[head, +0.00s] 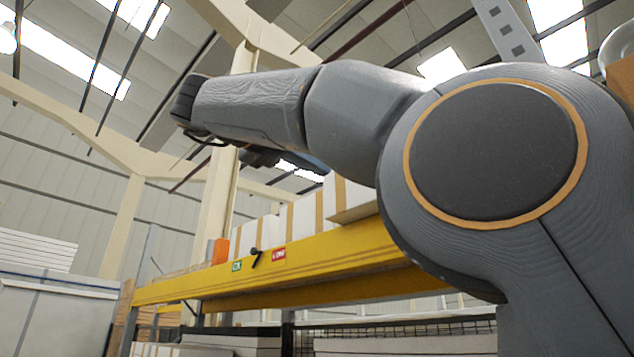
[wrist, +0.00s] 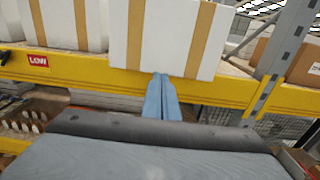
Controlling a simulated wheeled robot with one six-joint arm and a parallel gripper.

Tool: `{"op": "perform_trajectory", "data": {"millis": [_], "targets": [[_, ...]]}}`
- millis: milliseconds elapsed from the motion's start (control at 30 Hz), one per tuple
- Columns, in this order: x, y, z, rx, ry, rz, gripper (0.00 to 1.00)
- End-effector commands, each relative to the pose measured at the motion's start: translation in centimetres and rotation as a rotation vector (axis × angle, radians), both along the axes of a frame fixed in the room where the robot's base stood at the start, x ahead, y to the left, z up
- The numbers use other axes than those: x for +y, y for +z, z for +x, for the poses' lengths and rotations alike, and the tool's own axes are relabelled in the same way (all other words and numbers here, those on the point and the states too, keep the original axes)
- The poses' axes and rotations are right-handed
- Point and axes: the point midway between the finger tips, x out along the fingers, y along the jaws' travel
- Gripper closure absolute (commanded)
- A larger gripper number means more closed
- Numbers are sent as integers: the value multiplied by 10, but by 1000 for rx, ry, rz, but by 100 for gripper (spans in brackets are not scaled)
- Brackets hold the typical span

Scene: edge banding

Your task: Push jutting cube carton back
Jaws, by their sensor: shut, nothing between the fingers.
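A white cube carton (wrist: 165,35) with two tan tape bands sits on the yellow shelf beam (wrist: 60,66) in the wrist view. Its front covers part of the beam and stands further out than the cartons (wrist: 70,22) to its left. In the head view the jutting carton (head: 350,197) is partly behind my arm. My gripper (wrist: 161,78) has blue fingers, shut and empty, with the tips at the carton's lower front edge. I cannot tell whether they touch it.
A grey rack upright (wrist: 285,40) and a brown box (wrist: 304,64) stand to the right. A red LOW label (wrist: 37,60) is on the beam. Lower shelves hold more stock. White stacked panels (head: 38,250) are at the far left.

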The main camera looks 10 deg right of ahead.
Motion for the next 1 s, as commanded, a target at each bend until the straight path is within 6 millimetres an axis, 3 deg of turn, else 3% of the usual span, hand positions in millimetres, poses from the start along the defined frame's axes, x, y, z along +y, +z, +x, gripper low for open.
{"op": "perform_trajectory", "data": {"millis": [500, 700, 1000], "targets": [[-80, 3, 55, 1, -6, -3, 100], [-92, 1, 66, 0, -2, -3, 100], [-94, 0, 68, 0, 0, -4, 100]]}}
